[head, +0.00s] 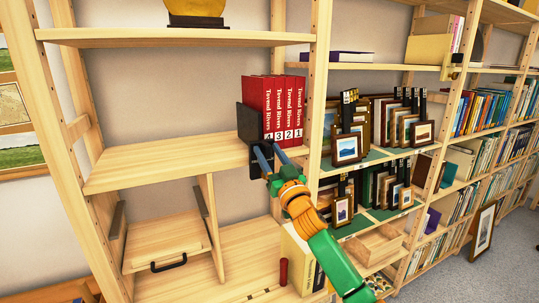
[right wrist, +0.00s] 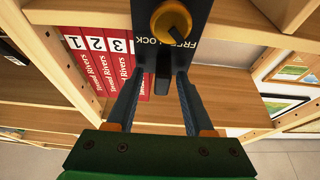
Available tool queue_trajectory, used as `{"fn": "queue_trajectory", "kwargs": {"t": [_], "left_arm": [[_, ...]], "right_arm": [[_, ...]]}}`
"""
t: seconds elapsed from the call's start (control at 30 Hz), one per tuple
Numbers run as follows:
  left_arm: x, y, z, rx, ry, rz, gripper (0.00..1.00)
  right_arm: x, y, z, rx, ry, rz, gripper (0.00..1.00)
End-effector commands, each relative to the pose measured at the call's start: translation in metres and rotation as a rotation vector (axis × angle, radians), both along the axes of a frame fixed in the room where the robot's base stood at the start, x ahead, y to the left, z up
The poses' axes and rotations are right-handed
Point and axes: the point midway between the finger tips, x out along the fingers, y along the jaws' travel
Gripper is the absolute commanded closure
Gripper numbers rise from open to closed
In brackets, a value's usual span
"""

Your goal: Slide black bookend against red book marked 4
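Red books stand upright in a row on the middle shelf, marked 4, 3, 2, 1 from left to right. The red book marked 4 (head: 256,92) is leftmost. The black bookend (head: 247,122) stands upright at its left side and hides part of it; I cannot tell whether they touch. In the right wrist view the bookend (right wrist: 143,42) shows an orange knob (right wrist: 171,20) and lettering partly reading "LOCK". My right gripper (head: 265,156) is at the bookend's front, fingers apart around a dark tab (right wrist: 163,78), with gaps visible. My left gripper is out of view.
The shelf board (head: 160,160) left of the bookend is bare. A wooden upright (head: 318,90) stands just right of the books. Framed prints (head: 346,148) fill the green-lined shelves beyond it. A wooden drop-front box (head: 165,240) sits below.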

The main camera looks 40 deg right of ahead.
Motion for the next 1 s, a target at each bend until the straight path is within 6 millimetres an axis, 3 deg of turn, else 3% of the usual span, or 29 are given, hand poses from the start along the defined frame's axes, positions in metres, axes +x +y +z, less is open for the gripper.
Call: {"fn": "queue_trajectory", "kwargs": {"t": [0.17,0.53,1.0], "left_arm": [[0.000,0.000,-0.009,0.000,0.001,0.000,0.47],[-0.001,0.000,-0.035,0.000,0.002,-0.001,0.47],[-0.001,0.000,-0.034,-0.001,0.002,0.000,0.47]], "right_arm": [[-0.012,0.002,-0.009,-0.002,0.000,-0.001,0.47],[-0.061,0.014,-0.030,0.000,0.001,0.000,0.47],[-0.064,0.015,-0.030,0.003,0.008,-0.002,0.47]]}}
